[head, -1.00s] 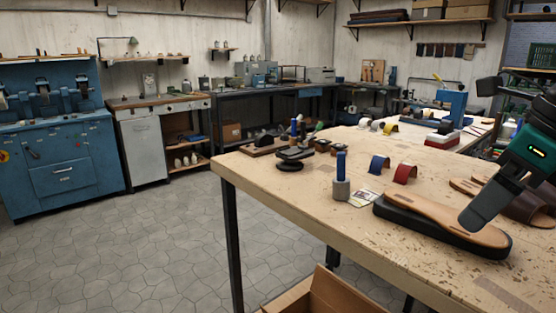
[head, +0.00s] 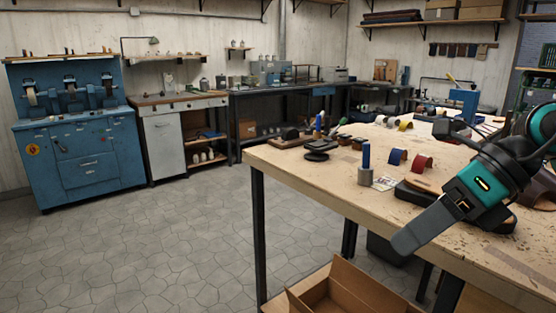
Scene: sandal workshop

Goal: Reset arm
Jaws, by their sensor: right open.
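My right gripper (head: 418,232) reaches in from the right over the front edge of the wooden workbench (head: 330,178). Its teal wrist is above the bench, and its dark grey fingers point down and left past the edge. It is open, and I see nothing held. It partly hides a sandal sole (head: 414,194) on a thick black base. My left gripper is out of view.
A blue-handled tool in a grey holder (head: 365,175), a blue strap piece (head: 397,156) and a red one (head: 421,163) are on the bench. An open cardboard box (head: 340,285) is below. The floor at left is clear. A blue machine (head: 80,150) stands behind.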

